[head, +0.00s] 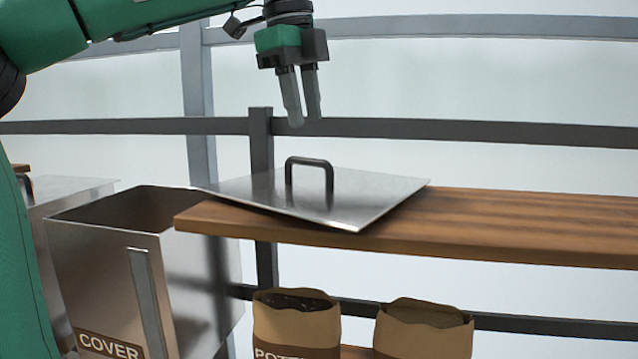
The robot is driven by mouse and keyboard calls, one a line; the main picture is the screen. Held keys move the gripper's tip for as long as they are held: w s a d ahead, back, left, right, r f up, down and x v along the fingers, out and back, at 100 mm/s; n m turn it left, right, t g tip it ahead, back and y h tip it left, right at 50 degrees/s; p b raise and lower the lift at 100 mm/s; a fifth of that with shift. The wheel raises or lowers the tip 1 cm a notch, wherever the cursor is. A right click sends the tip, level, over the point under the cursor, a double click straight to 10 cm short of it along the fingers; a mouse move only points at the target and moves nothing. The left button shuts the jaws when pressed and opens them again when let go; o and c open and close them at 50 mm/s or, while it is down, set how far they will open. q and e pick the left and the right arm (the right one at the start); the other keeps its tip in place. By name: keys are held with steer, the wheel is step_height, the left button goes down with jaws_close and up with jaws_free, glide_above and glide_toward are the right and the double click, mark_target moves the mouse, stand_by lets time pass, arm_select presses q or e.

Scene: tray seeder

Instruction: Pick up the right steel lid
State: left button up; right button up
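The right steel lid (250,192) is a flat square plate with a dark upright loop handle (328,164). It lies on the left end of the wooden shelf, its left corner reaching past the shelf end toward the open steel bin (105,238). My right gripper is not in view.
The wooden shelf (520,225) is bare to the right of the lid. A second bin with a lid (75,190) stands at the far left. Two paper bags (300,325) (425,335) stand below the shelf. Dark rails (450,132) run behind.

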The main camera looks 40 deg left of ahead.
mark_target(309, 163)
arm_select(q)
steer(key=f, duration=0.1)
steer(key=w+f, duration=0.1)
steer(key=f, duration=0.1)
steer(key=shift+w+a+f+p, duration=0.2)
steer(key=shift+a+p, duration=0.1)
steer(key=shift+a, duration=0.05)
steer(key=shift+f, duration=0.15)
steer(key=shift+s+d+f, duration=0.1)
steer(key=shift+d, duration=0.05)
steer(key=f+p, duration=0.1)
steer(key=f, duration=0.1)
steer(key=f+p, duration=0.2)
steer(key=shift+a+f+p, duration=0.2)
steer(key=shift+f+p, duration=0.05)
steer(key=shift+p, duration=0.05)
steer(key=shift+w+f, duration=0.2)
steer(key=shift+d, duration=0.3)
steer(key=shift+c, duration=0.6)
jaws_close()
steer(key=shift+a, duration=0.1)
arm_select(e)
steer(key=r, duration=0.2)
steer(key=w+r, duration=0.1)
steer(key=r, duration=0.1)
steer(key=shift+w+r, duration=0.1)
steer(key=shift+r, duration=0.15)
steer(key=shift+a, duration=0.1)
